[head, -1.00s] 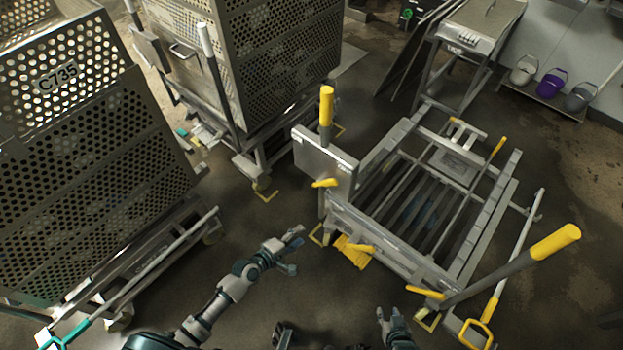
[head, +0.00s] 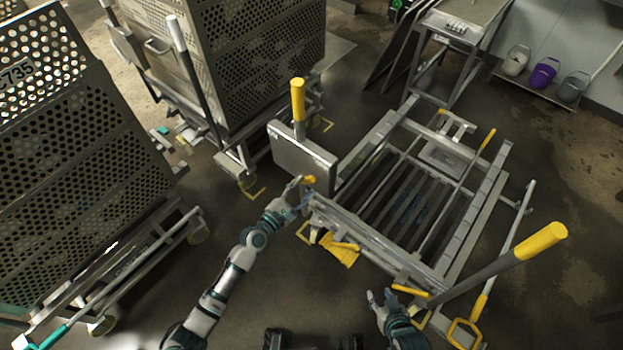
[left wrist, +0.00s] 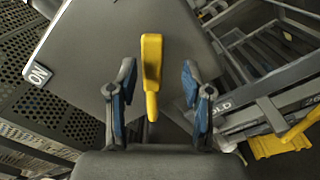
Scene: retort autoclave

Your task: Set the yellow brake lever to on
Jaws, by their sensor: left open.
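The yellow brake lever (head: 310,180) sits low at the front left corner of the grey cart frame, just below a grey plate (head: 303,160). In the left wrist view the lever (left wrist: 152,75) points up between the two blue-padded fingers, with a gap on each side. My left gripper (head: 298,188) is open around it, and the fingers (left wrist: 158,95) do not touch it. A white ON label (left wrist: 40,75) is on the plate, left of the lever. My right gripper (head: 380,300) looks open and empty near the cart's front right corner.
A yellow pedal (head: 342,250) and another small yellow lever (head: 411,291) are on the cart's front. Tall yellow-tipped handles (head: 298,100) (head: 540,243) rise at both sides. Perforated baskets (head: 60,150) (head: 235,75) stand left and behind. Floor between the left basket and cart is clear apart from my arm.

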